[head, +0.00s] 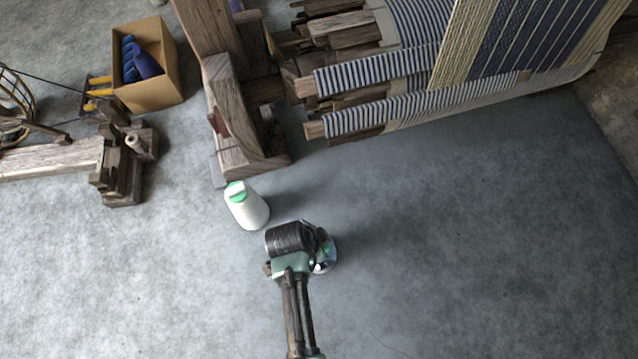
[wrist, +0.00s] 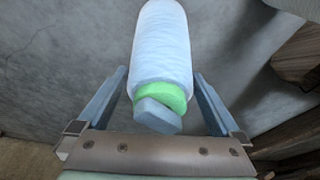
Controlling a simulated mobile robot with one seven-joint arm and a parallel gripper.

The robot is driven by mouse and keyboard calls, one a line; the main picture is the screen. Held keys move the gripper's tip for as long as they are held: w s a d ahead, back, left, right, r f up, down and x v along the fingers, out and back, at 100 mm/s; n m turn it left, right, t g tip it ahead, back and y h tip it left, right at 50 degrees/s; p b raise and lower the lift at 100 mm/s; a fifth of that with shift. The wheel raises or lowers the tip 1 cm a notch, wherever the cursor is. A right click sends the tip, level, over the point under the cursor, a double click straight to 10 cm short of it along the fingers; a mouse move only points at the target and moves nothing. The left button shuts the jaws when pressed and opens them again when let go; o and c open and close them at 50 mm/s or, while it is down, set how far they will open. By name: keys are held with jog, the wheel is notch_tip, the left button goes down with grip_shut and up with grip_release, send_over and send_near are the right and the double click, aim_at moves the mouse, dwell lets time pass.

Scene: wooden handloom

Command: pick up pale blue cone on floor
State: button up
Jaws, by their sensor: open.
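The pale blue cone (head: 248,208) stands on the grey floor near the foot of the loom in the head view, with a green band and a pale tip at its upper end. In the wrist view the cone (wrist: 162,45) fills the upper middle, its green band and blue-grey tip toward my gripper. My gripper (wrist: 160,100) is open, with one finger on each side of the cone's tip end; I see no clear contact. In the head view my arm's end lies just right of and below the cone, and the fingers are hard to make out.
The wooden loom post (head: 243,125) stands close behind the cone. Striped cloth rolls (head: 385,112) hang at the upper right. A cardboard box (head: 160,92) with blue items sits at upper left, near a wooden stand (head: 122,165). The floor (head: 470,250) at right is clear.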

jog(key=shift+b+x, duration=0.35)
jog(key=shift+x, duration=0.7)
jog(key=shift+c, duration=0.2)
grip_shut()
